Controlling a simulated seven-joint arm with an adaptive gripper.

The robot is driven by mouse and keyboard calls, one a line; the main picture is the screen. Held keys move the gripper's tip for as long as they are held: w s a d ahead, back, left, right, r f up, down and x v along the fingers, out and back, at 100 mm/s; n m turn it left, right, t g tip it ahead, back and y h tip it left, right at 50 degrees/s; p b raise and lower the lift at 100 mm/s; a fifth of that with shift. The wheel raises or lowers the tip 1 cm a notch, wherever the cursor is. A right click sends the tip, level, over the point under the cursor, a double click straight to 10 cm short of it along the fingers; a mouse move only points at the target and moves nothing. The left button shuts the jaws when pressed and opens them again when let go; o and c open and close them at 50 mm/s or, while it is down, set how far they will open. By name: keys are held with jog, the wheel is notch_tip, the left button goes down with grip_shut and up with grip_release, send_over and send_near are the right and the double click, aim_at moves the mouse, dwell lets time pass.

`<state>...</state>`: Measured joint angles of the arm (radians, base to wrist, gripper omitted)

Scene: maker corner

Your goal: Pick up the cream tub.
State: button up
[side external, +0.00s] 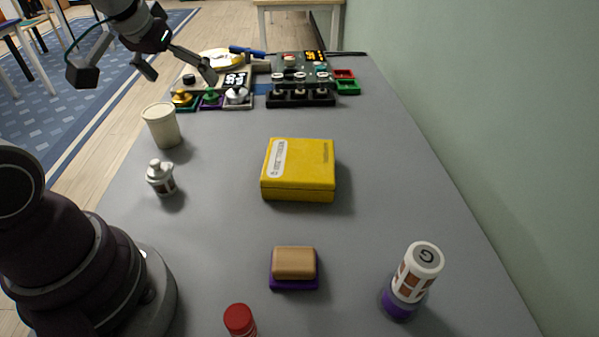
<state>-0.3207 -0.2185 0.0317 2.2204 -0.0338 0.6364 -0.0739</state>
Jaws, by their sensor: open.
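The cream tub (162,128) is a plain, pale, round tub standing upright near the left edge of the grey table. My gripper (147,73) is at the upper left of the side view, with its fingers spread apart and nothing visible between them. It appears in the air above and beyond the tub, apart from it. The tub is fully in view.
A small grey-white bottle (160,178) stands close in front of the tub. A yellow box (298,171) lies mid-table. A tan-topped purple block (294,268), a white-purple canister (411,278) and a red-capped item (240,320) are nearer. Gadgets and trays (300,92) crowd the far end.

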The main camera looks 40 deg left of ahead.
jog(key=w+a+f+n+g+y, duration=0.15)
jog(key=a+f+n, duration=0.3)
jog(key=a, duration=0.65)
jog(key=n+y, duration=0.1)
send_near(158, 112)
notch_tip(158, 112, down, 2)
jog(key=w, duration=0.2)
jog(key=shift+n+g, duration=0.25)
jog(key=shift+g, duration=0.1)
jog(key=x, duration=0.3)
jog(key=s+x, duration=0.1)
jog(key=x, duration=0.1)
jog(key=shift+w+a+f, duration=0.1)
jog(key=shift+a+f, duration=0.1)
jog(key=shift+a, duration=0.3)
jog(key=x, duration=0.6)
jog(key=shift+w+a+r, duration=0.1)
jog(key=shift+a+r, duration=0.15)
jog(key=shift+a, duration=0.05)
jog(key=c, duration=1.1)
